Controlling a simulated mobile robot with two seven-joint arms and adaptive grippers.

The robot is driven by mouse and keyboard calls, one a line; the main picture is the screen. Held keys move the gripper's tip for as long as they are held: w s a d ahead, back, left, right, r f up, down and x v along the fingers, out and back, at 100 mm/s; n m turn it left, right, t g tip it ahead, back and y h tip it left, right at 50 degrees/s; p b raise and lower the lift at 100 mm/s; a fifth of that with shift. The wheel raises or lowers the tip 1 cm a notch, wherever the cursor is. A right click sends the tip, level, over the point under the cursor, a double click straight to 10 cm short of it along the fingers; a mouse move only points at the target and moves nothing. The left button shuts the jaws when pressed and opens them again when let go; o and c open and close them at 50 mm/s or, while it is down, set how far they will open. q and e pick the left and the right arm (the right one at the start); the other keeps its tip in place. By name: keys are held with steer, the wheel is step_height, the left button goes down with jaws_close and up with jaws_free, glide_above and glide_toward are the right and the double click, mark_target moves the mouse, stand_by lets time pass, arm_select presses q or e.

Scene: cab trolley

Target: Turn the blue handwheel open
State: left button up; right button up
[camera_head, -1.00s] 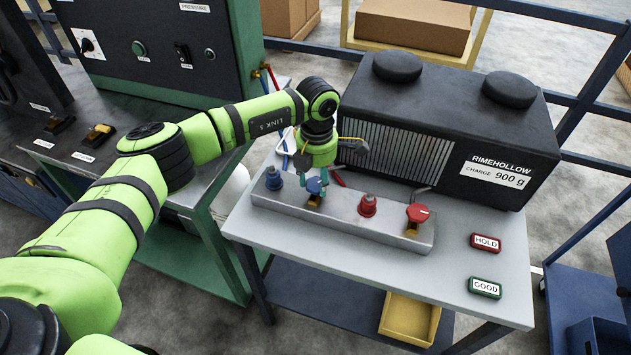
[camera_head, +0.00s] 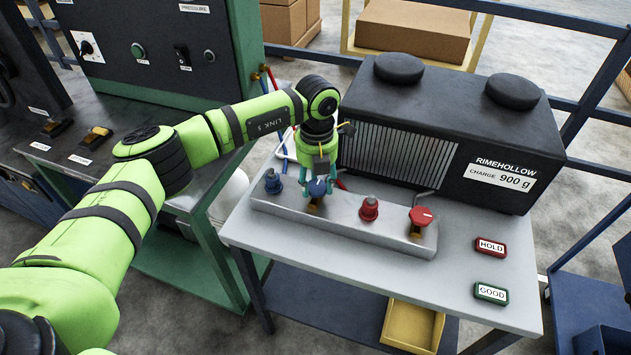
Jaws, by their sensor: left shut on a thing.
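The blue handwheel (camera_head: 317,187) sits on the grey manifold block (camera_head: 340,224), partly hidden by my gripper. My left gripper (camera_head: 317,190) points down over it, its teal fingers shut on the wheel from both sides. My right gripper is not in view.
A red fitting (camera_head: 369,208) and a red handwheel (camera_head: 422,216) are on the block to the right. The black RIMEHOLLOW unit (camera_head: 440,130) stands close behind. HOLD (camera_head: 491,247) and GOOD (camera_head: 490,293) plates lie on the clear right part of the tabletop.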

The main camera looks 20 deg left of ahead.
mark_target(318, 184)
arm_select(q)
steer(key=shift+w+d+r, duration=0.1)
steer(key=shift+w+r, duration=0.1)
stand_by(0.4)
steer(key=o, duration=1.1)
steer(key=shift+w+f, duration=0.15)
steer(key=shift+f, duration=0.05)
steer(key=shift+r, duration=0.1)
steer(key=shift+r, duration=0.3)
step_height(318, 184, up, 11)
steer(key=shift+r, duration=0.15)
